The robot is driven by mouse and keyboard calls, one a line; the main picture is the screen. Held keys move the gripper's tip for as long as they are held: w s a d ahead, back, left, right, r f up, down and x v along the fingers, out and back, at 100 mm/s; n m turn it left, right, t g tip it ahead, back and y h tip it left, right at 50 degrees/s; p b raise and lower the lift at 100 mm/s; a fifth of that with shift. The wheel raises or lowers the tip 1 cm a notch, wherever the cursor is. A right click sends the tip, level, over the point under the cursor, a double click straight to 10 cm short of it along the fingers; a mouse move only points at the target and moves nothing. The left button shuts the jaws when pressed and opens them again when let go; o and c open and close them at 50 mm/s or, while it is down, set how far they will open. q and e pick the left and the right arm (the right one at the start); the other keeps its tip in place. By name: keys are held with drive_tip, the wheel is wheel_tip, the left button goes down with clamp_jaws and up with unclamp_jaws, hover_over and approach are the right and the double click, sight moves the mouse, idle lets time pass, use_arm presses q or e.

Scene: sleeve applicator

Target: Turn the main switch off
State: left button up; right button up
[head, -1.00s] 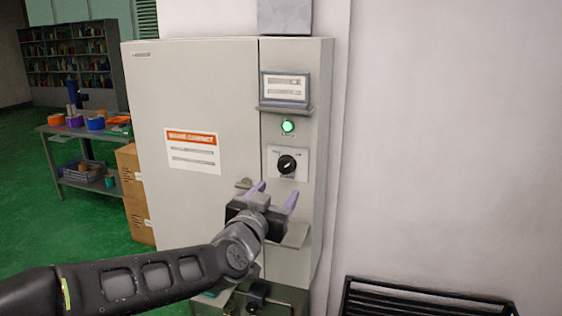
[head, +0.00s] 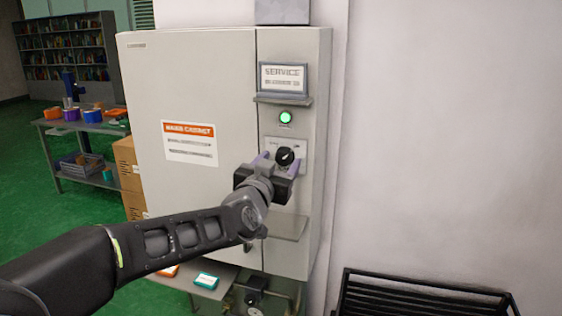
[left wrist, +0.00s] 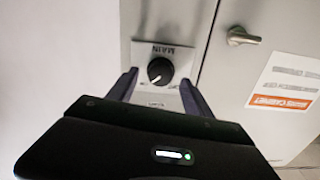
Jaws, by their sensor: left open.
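The main switch is a round black rotary knob (head: 285,156) on a light plate on the cabinet's narrow right panel. It also shows in the left wrist view (left wrist: 160,71), where the plate reads "MAIN" and a pale mark lies on the knob. My left gripper (head: 280,160) is open in front of the plate. In the left wrist view its two fingers (left wrist: 157,82) stand on either side of the knob, with gaps to it. Whether the fingertips reach the knob's depth I cannot tell. My right gripper is not in view.
A lit green lamp (head: 286,118) and a service sign (head: 283,78) are above the switch. The cabinet door has a handle (left wrist: 242,37). A black rack (head: 425,296) stands at lower right; the wall between is bare.

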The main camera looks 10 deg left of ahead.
use_arm(q)
drive_tip(key=shift+w, duration=0.8)
clamp_jaws()
